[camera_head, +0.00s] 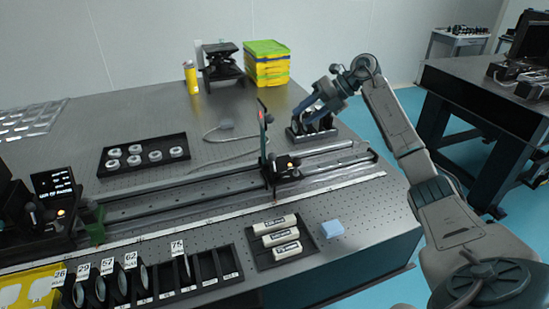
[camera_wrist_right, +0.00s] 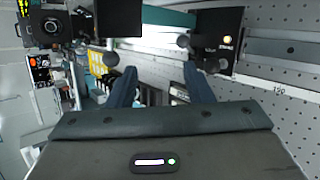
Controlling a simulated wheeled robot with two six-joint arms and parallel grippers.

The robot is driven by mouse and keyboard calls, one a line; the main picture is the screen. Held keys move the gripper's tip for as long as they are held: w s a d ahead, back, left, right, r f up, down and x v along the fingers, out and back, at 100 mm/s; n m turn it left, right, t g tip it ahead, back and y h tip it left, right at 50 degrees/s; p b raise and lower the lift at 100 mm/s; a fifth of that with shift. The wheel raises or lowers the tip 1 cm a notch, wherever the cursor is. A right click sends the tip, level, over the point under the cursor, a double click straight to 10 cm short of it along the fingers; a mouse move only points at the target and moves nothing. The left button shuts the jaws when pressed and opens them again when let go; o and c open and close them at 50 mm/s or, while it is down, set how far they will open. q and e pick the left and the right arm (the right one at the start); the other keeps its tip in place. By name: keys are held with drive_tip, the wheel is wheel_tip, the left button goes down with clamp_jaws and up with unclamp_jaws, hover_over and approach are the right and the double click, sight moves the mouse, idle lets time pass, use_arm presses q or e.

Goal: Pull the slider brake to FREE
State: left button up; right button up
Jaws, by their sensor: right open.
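The slider (camera_head: 284,178) is a black carriage on the long dark rail, with an upright plate, a small yellow light and a small knob on its right side. In the right wrist view a dark block with a yellow light (camera_wrist_right: 227,39) and a round dark knob (camera_wrist_right: 185,41) appears to be this slider's brake; its lettering is too small to read. My right gripper (camera_head: 304,114) is open above and behind the slider, apart from it. In the wrist view its two fingers (camera_wrist_right: 160,88) are spread with nothing clearly between them, the knob beyond the right finger. My left gripper is out of view.
A dark holder (camera_head: 312,132) stands right behind the slider, near my right gripper. Yellow-green boxes (camera_head: 267,79) stand at the back.

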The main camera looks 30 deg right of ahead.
wheel_tip(320, 180, down, 5)
drive_tip(key=b, duration=0.4)
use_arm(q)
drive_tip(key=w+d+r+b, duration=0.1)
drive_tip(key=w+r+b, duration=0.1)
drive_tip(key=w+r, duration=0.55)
use_arm(e)
drive_tip(key=p, duration=0.2)
approach(273, 162)
drive_tip(key=w+a+f, duration=0.1)
drive_tip(key=w, duration=0.1)
drive_tip(key=w+a+f, duration=0.2)
drive_tip(key=shift+a, duration=0.3)
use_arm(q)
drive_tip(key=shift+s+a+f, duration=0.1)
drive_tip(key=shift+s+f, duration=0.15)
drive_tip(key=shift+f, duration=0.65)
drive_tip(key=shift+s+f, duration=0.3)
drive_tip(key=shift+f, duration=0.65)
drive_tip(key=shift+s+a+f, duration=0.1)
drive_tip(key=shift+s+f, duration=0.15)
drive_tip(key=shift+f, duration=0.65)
use_arm(e)
drive_tip(key=shift+w+a+f, duration=0.3)
drive_tip(key=shift+a+f, duration=0.1)
drive_tip(key=shift+f, duration=0.05)
drive_tip(key=c, duration=1)
